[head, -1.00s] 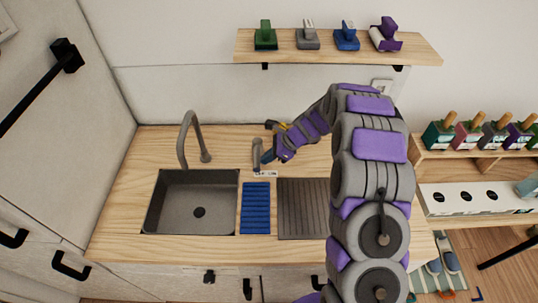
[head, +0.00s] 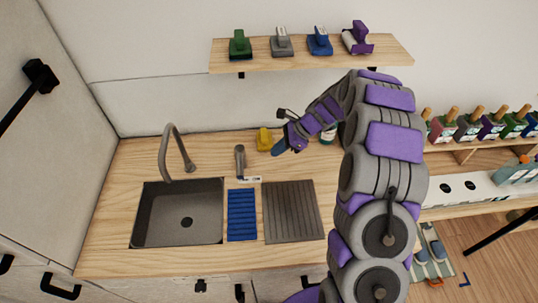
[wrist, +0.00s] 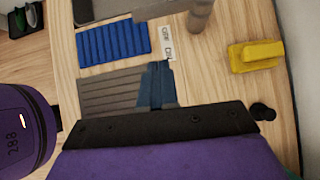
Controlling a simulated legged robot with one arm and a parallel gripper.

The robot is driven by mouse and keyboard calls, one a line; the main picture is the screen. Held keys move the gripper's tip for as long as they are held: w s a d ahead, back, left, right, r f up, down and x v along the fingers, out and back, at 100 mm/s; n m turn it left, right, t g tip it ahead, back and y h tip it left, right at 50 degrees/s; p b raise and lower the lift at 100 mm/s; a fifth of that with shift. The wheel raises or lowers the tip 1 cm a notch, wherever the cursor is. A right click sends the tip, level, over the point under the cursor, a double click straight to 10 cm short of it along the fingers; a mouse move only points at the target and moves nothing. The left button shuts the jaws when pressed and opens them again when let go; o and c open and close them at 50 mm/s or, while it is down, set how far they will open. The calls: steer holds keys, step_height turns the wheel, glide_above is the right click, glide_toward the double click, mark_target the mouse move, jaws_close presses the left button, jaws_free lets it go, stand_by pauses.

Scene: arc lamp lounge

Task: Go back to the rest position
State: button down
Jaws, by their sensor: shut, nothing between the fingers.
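My gripper (head: 279,149) is at the end of my purple and grey arm, above the back part of the wooden counter (head: 112,240). In the wrist view its blue fingers (wrist: 157,84) are together, with nothing between them. In that view they overlap the grey ribbed drainboard (wrist: 105,92); the head view shows the whole drainboard (head: 291,212). A yellow object (head: 264,139) stands on the counter just left of the gripper, and it also shows in the wrist view (wrist: 254,56).
A dark sink (head: 177,212) with a tall faucet (head: 170,150) is at the left, beside a blue ribbed mat (head: 242,215). A grey handle-like fixture (head: 239,160) stands behind the mat. A wall shelf (head: 300,57) holds several coloured items above. Bottles (head: 468,127) line a rack at the right.

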steer(key=shift+r, duration=0.7)
steer(key=shift+s+d, duration=0.1)
steer(key=shift+d, duration=0.05)
steer(key=s+a+r+n+g+h+b, duration=0.15)
steer(key=s+r+n, duration=0.35)
steer(key=s, duration=0.5)
steer(key=s+a+r+n+h+b, duration=0.15)
steer(key=s+r+n, duration=0.3)
steer(key=s, duration=0.45)
steer(key=s+d+n+h, duration=0.2)
steer(key=s+d+n, duration=0.2)
steer(key=s, duration=0.7)
steer(key=s+d+r+n+h+b, duration=0.1)
steer(key=s+d+n+h, duration=0.2)
steer(key=s, duration=0.9)
steer(key=shift+d+n, duration=0.55)
steer(key=shift+n, duration=0.3)
steer(key=shift+g, duration=0.25)
